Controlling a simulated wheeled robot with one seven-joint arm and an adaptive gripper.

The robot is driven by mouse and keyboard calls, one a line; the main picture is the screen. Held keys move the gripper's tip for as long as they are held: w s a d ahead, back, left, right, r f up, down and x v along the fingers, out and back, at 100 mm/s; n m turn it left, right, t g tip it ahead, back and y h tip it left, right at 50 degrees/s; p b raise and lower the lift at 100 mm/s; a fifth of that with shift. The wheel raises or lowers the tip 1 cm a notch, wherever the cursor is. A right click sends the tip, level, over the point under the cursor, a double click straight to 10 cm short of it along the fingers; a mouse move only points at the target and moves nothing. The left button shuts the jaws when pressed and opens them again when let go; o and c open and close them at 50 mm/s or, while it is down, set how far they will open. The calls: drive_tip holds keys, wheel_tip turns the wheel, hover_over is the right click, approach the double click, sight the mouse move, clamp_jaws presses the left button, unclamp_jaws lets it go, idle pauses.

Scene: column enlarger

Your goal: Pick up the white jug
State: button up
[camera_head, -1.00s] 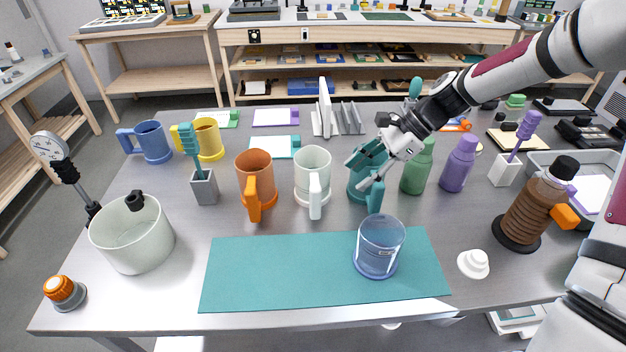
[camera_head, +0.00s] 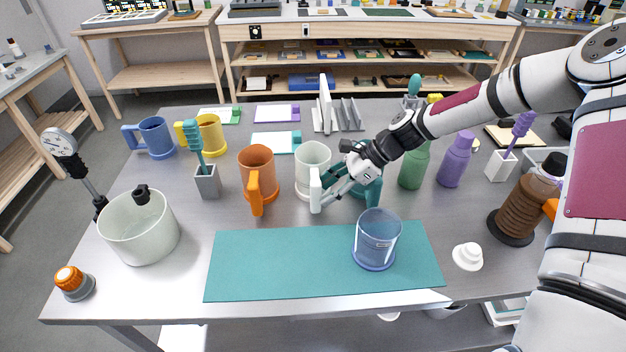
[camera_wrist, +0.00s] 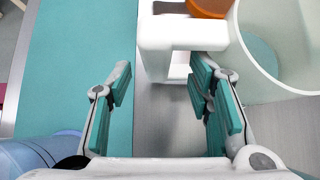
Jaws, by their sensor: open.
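The white jug (camera_head: 313,158) stands upright on the grey table, its handle (camera_head: 315,190) toward the front. In the wrist view the jug's round body (camera_wrist: 285,85) is at the upper right and its white handle (camera_wrist: 168,32) is at the top centre. My gripper (camera_head: 333,192) is at the jug's right front, close to the handle. In the wrist view its teal-padded fingers (camera_wrist: 160,78) are apart, with the handle ahead of and partly between the tips. Whether a finger touches the handle I cannot tell.
An orange mug (camera_head: 257,165) stands left of the jug. A teal mug (camera_head: 371,187) is behind my gripper, partly hidden. A clear blue cup (camera_head: 377,240) stands on the teal mat (camera_head: 280,268) in front. Green (camera_head: 412,168) and purple (camera_head: 455,163) bottles stand to the right.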

sight(318, 197)
drive_tip(key=x, duration=0.2)
drive_tip(key=shift+s+a+f, duration=0.1)
drive_tip(key=shift+s+a, duration=0.15)
drive_tip(key=shift+a, duration=0.05)
drive_tip(key=shift+w+a+f, duration=0.1)
drive_tip(key=shift+a+f, duration=0.2)
drive_tip(key=shift+f, duration=0.15)
clamp_jaws()
